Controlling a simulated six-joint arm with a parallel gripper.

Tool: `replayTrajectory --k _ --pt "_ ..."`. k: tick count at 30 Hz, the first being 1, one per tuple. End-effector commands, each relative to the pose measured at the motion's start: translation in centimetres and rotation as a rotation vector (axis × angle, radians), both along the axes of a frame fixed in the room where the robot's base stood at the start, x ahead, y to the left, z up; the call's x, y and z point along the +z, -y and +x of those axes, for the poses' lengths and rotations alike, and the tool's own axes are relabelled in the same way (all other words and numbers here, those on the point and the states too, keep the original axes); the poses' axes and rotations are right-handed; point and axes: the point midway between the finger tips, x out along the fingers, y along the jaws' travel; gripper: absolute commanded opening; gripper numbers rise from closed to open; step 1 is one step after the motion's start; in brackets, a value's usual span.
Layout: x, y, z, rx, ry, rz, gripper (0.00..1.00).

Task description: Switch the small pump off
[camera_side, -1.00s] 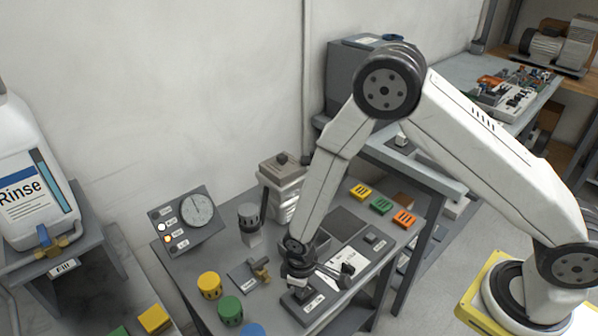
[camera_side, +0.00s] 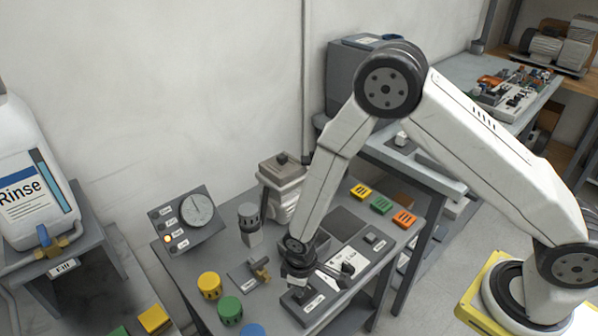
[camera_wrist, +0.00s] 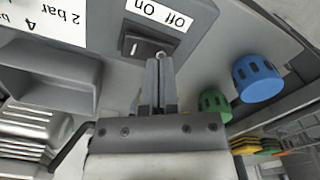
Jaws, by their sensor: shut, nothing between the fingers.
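In the wrist view a dark rocker switch (camera_wrist: 140,46) sits beside a white Off/On label (camera_wrist: 160,14). My gripper (camera_wrist: 160,58) is shut and empty, its fingertips at the edge of the switch; I cannot tell whether they touch it. In the side view my gripper (camera_side: 297,288) points down at the front of the grey bench, hiding most of the switch; its label (camera_side: 313,303) shows. A grey panel (camera_side: 178,205) has a dial gauge (camera_side: 197,209) and several small lamps, with an orange one (camera_side: 168,240) lit. I cannot tell which machine is the small pump.
Yellow (camera_side: 209,285), green (camera_side: 230,309) and blue (camera_side: 253,330) knobs stand left of my gripper. Rinse jug (camera_side: 35,190) is at far left.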

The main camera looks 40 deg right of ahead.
Motion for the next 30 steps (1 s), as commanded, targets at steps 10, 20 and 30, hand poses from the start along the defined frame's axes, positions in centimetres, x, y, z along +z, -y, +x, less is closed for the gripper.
replayTrajectory --k 10,20,30 --pt "2.0 0.0 0.0 0.000 0.002 0.001 0.00" --pt "3.9 0.0 0.0 0.000 0.001 0.001 0.00" --pt "5.7 0.0 0.0 0.000 0.001 0.001 0.00"
